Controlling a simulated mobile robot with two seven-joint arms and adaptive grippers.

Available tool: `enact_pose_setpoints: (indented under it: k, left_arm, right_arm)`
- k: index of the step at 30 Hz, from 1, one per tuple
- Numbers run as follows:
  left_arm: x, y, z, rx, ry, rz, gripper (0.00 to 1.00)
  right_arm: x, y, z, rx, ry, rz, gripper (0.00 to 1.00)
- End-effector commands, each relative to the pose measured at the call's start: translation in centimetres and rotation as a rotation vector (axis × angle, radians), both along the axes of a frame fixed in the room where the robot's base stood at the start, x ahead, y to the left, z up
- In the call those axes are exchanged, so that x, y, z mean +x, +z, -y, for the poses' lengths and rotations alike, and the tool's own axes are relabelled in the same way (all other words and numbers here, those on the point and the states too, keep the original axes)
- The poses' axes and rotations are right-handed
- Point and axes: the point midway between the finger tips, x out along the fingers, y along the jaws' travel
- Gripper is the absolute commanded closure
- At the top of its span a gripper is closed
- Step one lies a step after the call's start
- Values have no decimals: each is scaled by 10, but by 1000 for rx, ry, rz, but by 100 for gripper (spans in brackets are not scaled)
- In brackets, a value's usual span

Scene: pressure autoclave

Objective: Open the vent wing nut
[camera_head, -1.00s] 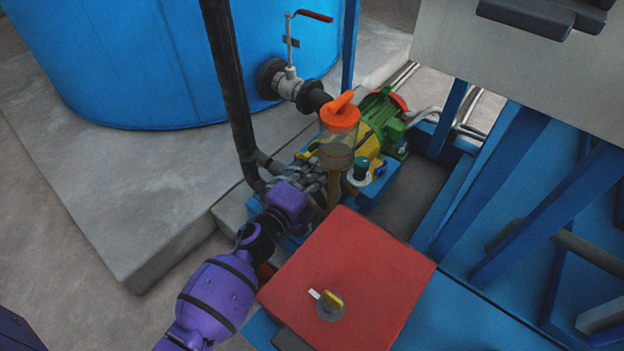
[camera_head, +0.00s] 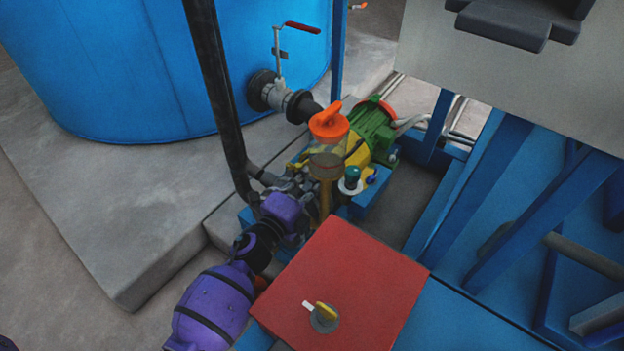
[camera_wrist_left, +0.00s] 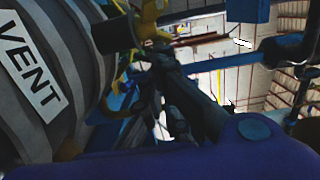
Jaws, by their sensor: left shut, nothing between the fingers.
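My left gripper (camera_head: 300,182) reaches in from the lower left in the head view. Its dark fingers are shut and empty, close beside the clear pot with an orange winged lid (camera_head: 328,122). In the left wrist view the fingers (camera_wrist_left: 185,105) point away from a purple wrist part. A white label reading VENT (camera_wrist_left: 32,65) is on a grey banded cylinder at the left edge. A yellow piece (camera_wrist_left: 150,22) shows beyond the fingers. I cannot tell which part is the vent wing nut, or whether the fingers touch anything. My right gripper is not in view.
A green and yellow pump (camera_head: 370,128) lies behind the pot. A black upright pipe (camera_head: 218,85) stands left of my gripper. A red box (camera_head: 345,275) with a yellow-and-white knob is in front. Blue frame beams (camera_head: 545,205) are at the right. A blue tank (camera_head: 150,70) stands behind.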

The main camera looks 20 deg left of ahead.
Motion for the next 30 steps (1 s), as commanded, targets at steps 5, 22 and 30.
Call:
enact_pose_setpoints:
  k: [5,22,30]
  left_arm:
    - [2,0,1,-1,0,0,100]
    - [10,1,5,-1,-1,1,100]
    - [17,1,8,1,-1,1,100]
  right_arm:
    - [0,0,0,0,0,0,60]
    - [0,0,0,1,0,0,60]
    - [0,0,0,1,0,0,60]
